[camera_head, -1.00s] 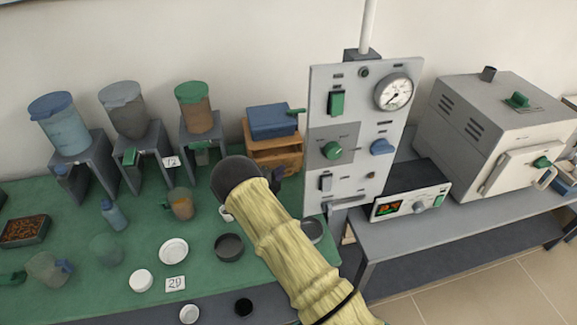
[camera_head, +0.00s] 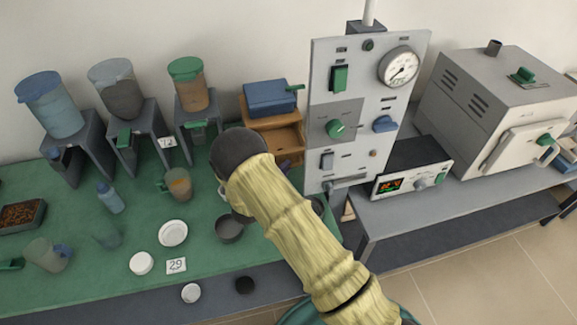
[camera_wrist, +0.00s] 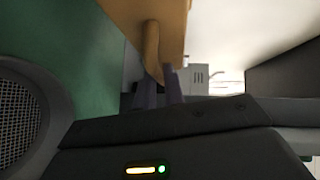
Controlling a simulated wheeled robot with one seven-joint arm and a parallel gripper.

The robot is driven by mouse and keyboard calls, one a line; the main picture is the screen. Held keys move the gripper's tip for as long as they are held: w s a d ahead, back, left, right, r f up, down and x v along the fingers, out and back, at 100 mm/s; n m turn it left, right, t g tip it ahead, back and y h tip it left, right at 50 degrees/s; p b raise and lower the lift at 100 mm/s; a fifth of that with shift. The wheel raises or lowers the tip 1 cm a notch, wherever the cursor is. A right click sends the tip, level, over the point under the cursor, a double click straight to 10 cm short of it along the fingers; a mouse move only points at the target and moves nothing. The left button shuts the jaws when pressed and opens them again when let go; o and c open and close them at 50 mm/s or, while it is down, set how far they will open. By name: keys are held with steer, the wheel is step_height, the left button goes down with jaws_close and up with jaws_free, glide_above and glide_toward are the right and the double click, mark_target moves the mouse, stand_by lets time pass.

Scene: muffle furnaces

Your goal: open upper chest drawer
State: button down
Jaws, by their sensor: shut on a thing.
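A small orange-brown wooden chest (camera_head: 272,122) stands at the back of the green table, left of the grey control panel. Its drawer part (camera_head: 286,143) shows below the top at the front right; my arm hides part of the front. In the wrist view a tan wooden front (camera_wrist: 157,12) with a curved handle (camera_wrist: 151,48) is close up. My gripper (camera_wrist: 158,88) is shut on the handle, with its dark fingers on both sides of it. How far the drawer stands out is hard to tell.
A blue box (camera_head: 270,97) sits on the chest. A grey control panel (camera_head: 352,112) with a gauge stands close on the right. Dispensers (camera_head: 188,85), dishes (camera_head: 173,233) and a mug (camera_head: 178,185) stand on the green table (camera_head: 125,265) to the left.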

steer(key=c, duration=1.5)
jaws_free()
steer(key=shift+a, duration=0.1)
steer(key=b+v, duration=0.4)
steer(key=v, duration=1.3)
steer(key=shift+s+r, duration=0.1)
steer(key=shift+s, duration=0.05)
